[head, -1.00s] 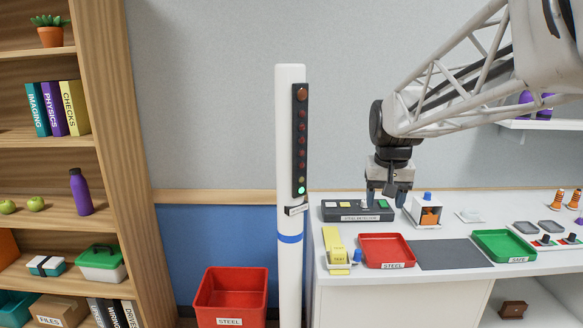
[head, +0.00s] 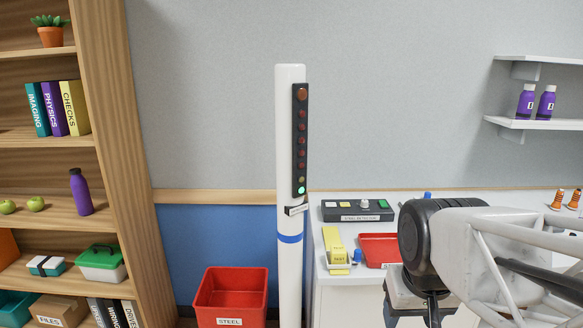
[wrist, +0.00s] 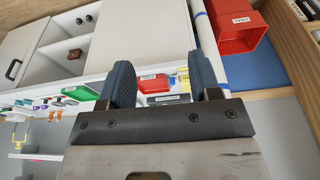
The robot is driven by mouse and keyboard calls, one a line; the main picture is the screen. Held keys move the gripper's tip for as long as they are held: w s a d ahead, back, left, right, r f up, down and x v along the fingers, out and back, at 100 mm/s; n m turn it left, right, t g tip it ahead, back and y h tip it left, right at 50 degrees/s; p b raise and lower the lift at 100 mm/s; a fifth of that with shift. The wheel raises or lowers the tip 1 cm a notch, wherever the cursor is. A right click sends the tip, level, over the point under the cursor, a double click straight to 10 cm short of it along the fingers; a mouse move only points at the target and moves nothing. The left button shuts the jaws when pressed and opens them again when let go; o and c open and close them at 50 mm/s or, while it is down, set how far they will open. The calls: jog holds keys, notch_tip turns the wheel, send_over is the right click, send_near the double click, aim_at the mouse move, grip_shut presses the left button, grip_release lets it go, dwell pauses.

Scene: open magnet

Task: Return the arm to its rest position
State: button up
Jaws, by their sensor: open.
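My gripper (wrist: 162,85) is open and empty in the wrist view, with its two dark fingers spread apart. In the head view my arm is folded low at the right, in front of the counter. The wrist and part of the gripper show at the lower edge there; the fingertips are cut off by the picture edge. My arm hides the right part of the counter (head: 330,275), including the green tray, which shows in the wrist view (wrist: 82,92).
The steel detector box (head: 357,210), red tray (head: 378,249) and yellow block (head: 334,243) are on the counter. A white post (head: 290,150) stands left of it, beside a red steel bin (head: 229,297). Purple bottles (head: 526,101) stand on a wall shelf. A bookcase (head: 105,130) is at the left.

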jog(key=s+f, duration=0.1)
jog(key=s, duration=0.1)
jog(key=s+f, duration=0.1)
jog(key=shift+s+a+f, duration=0.1)
jog(key=shift+s+f, duration=0.05)
jog(key=shift+s, duration=0.25)
